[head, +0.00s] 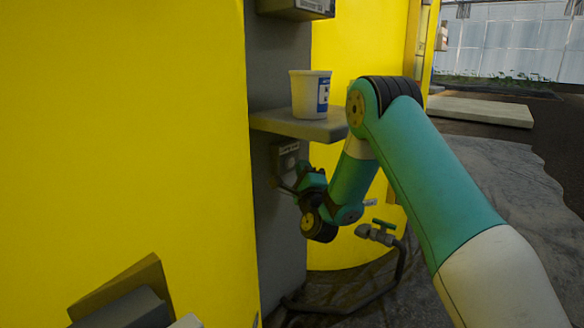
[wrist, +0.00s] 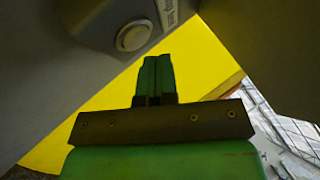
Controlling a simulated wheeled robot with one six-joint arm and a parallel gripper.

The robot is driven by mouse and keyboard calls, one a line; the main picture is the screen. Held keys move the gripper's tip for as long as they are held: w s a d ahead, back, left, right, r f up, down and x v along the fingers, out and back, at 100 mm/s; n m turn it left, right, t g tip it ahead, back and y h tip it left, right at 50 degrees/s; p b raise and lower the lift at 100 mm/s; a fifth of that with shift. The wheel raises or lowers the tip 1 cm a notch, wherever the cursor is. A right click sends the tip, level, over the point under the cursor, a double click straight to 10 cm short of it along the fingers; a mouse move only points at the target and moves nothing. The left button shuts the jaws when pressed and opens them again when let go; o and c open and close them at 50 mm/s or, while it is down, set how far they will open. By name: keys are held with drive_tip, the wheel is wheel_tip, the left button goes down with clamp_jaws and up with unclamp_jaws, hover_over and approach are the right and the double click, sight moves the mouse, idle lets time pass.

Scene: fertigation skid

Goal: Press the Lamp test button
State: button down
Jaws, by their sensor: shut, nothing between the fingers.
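A round, pale button (wrist: 133,37) in a light ring sits on a grey housing (wrist: 90,22) in the wrist view. A small label strip (wrist: 168,14) is beside it, its lettering too unclear to read. In the head view the small grey housing (head: 287,153) is on the grey post under a shelf, its lower part largely hidden by my gripper. My gripper (wrist: 155,60) has its green fingers shut and empty. The fingertips appear just below and right of the button in the wrist view, and I see no contact with its face.
A grey shelf (head: 300,125) holding a white cup (head: 310,94) with a blue label juts out above my gripper. A green-handled tap (head: 378,234) with a hose is below right. Large yellow tanks (head: 120,130) flank the grey post (head: 278,240).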

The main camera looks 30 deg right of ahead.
drive_tip(key=s+b, duration=0.1)
drive_tip(key=b, duration=0.1)
drive_tip(key=s+d+b, duration=0.1)
drive_tip(key=s+b, duration=0.2)
drive_tip(key=b, duration=0.2)
drive_tip(key=shift+s+d, duration=0.35)
idle(0.8)
